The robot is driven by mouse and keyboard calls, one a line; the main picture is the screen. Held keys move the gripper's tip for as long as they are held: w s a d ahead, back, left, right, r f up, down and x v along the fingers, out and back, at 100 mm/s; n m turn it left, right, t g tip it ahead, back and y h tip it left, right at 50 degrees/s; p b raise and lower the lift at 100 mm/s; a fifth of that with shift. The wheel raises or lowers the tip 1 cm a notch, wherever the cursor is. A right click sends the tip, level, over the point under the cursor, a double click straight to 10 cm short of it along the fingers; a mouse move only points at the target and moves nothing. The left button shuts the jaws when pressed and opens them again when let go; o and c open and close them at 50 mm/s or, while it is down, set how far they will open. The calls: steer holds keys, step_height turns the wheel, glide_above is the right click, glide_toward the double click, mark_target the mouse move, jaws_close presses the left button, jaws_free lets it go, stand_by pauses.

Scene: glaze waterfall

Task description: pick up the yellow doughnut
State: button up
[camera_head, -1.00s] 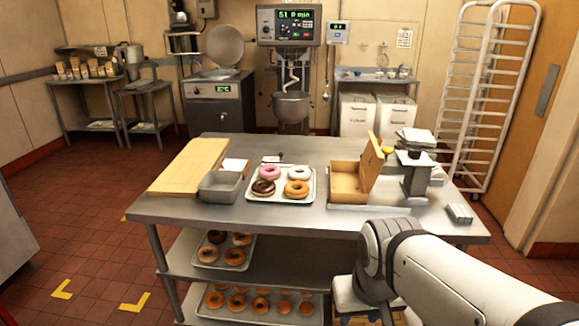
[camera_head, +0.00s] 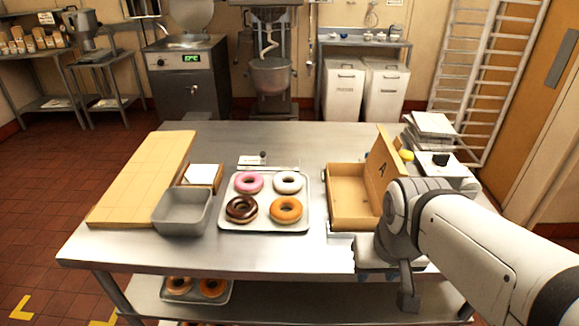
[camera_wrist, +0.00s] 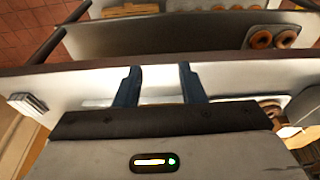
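The yellow doughnut (camera_head: 286,208), golden-orange in colour, lies at the near right of a metal tray (camera_head: 264,227) on the steel table. A pink doughnut (camera_head: 249,183), a white one (camera_head: 288,183) and a chocolate one (camera_head: 241,209) share the tray. My gripper (camera_head: 408,300) hangs at the table's front edge, right of the tray and apart from the doughnuts. In the wrist view its two fingers (camera_wrist: 160,84) are spread with nothing between them. I cannot clearly pick out the yellow doughnut in the wrist view.
An open cardboard box (camera_head: 350,204) with a raised lid stands between the tray and my arm. A grey bin (camera_head: 182,214) and a wooden board (camera_head: 145,175) lie left of the tray. Other doughnuts (camera_head: 212,287) sit on the lower shelf.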

mark_target(288, 206)
steer(key=shift+o, duration=0.8)
steer(key=shift+w+a, duration=0.15)
steer(key=o, duration=0.6)
steer(key=w+a+b, duration=0.1)
steer(key=w, duration=0.3)
steer(key=w+a+n+b, duration=0.1)
steer(key=w+a+b, duration=0.1)
steer(key=w, duration=0.2)
steer(key=w+a+n+b, duration=0.1)
steer(key=w+a, duration=0.1)
steer(key=w, duration=0.2)
steer(key=shift+a+t+y, duration=0.1)
steer(key=shift+t+y, duration=0.3)
steer(key=o, duration=0.4)
steer(key=w+a+b, duration=0.1)
steer(key=w+a, duration=0.2)
steer(key=w+a+f+n+b, duration=0.1)
steer(key=w+a, duration=0.2)
steer(key=w, duration=0.1)
steer(key=w+a+n+b, duration=0.1)
steer(key=w+a, duration=0.2)
steer(key=w, duration=0.1)
steer(key=shift+a+f+t+y, duration=0.25)
steer(key=shift+t+y, duration=0.05)
steer(key=shift+y, duration=0.1)
steer(key=shift+c, duration=0.2)
steer(key=shift+b+x, duration=0.3)
steer(key=shift+x, duration=3.5)
